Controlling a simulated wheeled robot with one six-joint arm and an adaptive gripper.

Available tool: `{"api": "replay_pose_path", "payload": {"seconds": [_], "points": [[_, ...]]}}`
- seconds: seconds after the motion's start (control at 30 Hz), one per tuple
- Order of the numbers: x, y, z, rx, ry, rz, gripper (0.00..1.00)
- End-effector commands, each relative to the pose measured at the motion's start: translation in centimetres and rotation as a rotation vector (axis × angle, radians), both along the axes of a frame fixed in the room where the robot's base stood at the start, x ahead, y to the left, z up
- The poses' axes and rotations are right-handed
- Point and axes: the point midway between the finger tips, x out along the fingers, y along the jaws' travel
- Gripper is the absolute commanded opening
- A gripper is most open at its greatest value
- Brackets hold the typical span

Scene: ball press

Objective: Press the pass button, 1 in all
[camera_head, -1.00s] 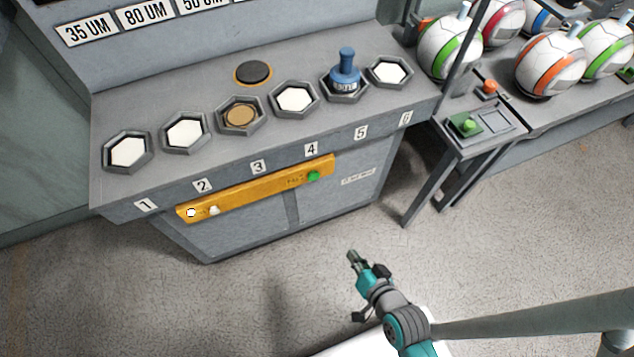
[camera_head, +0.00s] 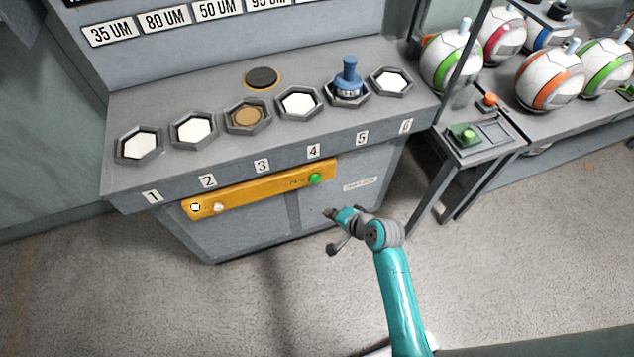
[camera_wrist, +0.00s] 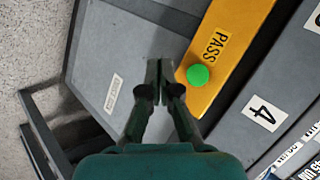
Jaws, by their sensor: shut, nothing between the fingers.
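The green pass button (camera_head: 315,178) sits at the right end of a yellow bar (camera_head: 255,192) on the front of the grey console. In the wrist view the green button (camera_wrist: 198,75) lies just right of the fingertips, beside a PASS label (camera_wrist: 215,46). My gripper (camera_head: 328,212) is shut and empty. In the head view it is below and slightly right of the button, apart from it. In the wrist view my gripper (camera_wrist: 165,65) shows its two fingers together, pointing toward the console's front panel.
The console top (camera_head: 220,155) has several hexagonal sockets, one holding a blue-handled piece (camera_head: 349,78). A small side stand (camera_head: 478,140) with another green button (camera_head: 466,134) is to the right, near several balls (camera_head: 550,80). The floor in front is clear.

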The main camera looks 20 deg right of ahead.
Motion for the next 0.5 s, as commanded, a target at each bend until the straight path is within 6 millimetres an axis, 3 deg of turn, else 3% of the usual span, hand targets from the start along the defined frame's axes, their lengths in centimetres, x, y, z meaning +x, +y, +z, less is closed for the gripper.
{"api": "replay_pose_path", "payload": {"seconds": [0.5], "points": [[0.72, 0.01, 0.06, 0.003, 0.002, 0.001, 0.0]]}}
